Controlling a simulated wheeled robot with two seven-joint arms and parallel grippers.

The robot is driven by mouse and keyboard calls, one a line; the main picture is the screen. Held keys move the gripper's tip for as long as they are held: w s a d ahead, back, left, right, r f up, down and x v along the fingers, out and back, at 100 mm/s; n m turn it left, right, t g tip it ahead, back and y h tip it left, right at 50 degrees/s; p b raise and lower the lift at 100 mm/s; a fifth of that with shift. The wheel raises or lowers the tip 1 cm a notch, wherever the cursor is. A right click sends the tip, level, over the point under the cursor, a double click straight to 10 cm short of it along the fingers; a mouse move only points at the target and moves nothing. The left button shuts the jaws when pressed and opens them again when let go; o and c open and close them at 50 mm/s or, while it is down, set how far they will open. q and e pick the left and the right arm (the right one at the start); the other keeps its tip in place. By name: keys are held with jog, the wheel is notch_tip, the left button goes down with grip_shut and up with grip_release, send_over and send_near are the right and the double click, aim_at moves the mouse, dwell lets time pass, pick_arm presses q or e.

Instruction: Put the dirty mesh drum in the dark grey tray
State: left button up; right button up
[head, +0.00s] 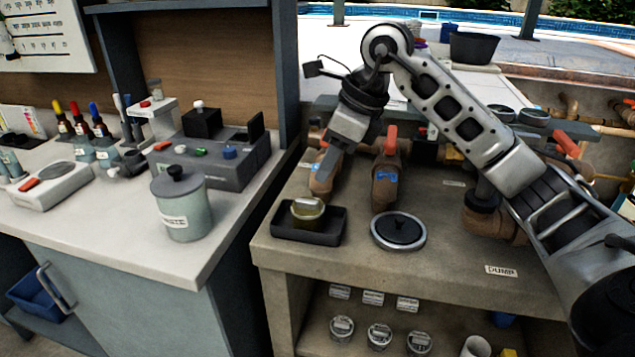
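The dark grey tray (283,232) sits on the left end of the concrete bench. A small round drum with a dull yellow-brown, dirty-looking side and a metal rim (307,211) stands upright in the tray; its mesh is too small to make out. My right gripper (322,189) reaches down from the upper right, with its fingertips just above and behind the drum. The fingers overlap in this view, so I cannot tell their gap or whether they touch the drum. My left gripper is out of view.
Pipes with red-handled valves (387,165) stand behind. A lidded grey jar (183,212) stands on the left counter. The bench front near the DUMP label (501,271) is clear.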

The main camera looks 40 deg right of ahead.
jog(key=v, duration=0.5)
jog(key=s+a+f+m+y, duration=0.25)
jog(key=a+y, duration=0.55)
jog(key=a, duration=0.4)
jog(key=s+a+f+m+y, duration=0.15)
jog(key=a+f+y, duration=0.25)
jog(key=a+y, duration=0.55)
jog(key=d+f+m+t+h, duration=0.2)
jog(key=f+m+t+h, duration=0.55)
jog(key=m, duration=0.75)
jog(key=d+f+m+t+h, duration=0.1)
jog(key=f+m+t+h, duration=0.7)
jog(key=m, duration=0.8)
jog(key=s+f+m+g+h, duration=0.1)
jog(key=s+f+m+g, duration=0.5)
jog(key=f, duration=0.8)
jog(key=s+g, duration=0.2)
jog(key=s, duration=0.2)
jog(key=shift+s+f+m+h, duration=0.15)
jog(key=shift+s+m+h, duration=0.05)
jog(key=shift+m+h, duration=0.1)
